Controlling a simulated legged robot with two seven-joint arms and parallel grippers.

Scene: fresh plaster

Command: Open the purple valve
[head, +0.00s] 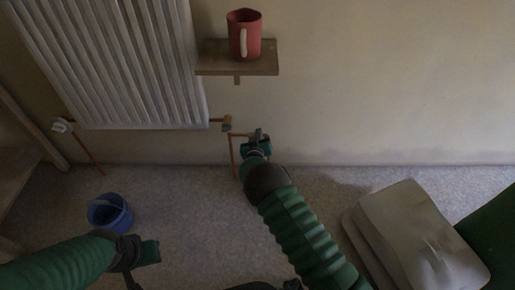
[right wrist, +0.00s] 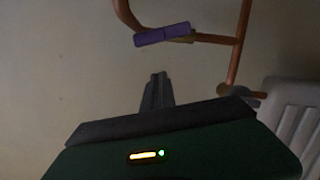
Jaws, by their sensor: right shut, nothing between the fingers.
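The purple valve handle (right wrist: 162,36) shows in the right wrist view, on a copper pipe (right wrist: 215,39) by the wall. The handle is a short bar, slightly tilted, lying roughly along that pipe section. My right gripper (right wrist: 157,82) is shut and empty, its fingertips apart from the handle in the picture. In the head view my right gripper (head: 259,136) is by the wall under the shelf, and I cannot make out the purple handle there. My left gripper (head: 150,252) is low at the left; I cannot tell its jaws.
A white radiator (head: 120,65) hangs on the wall at the left, with a copper fitting (head: 227,123) at its lower corner. A wooden shelf (head: 210,66) holds a red mug (head: 240,32). A blue bucket (head: 110,214) and grey-white sacks (head: 415,240) stand on the floor.

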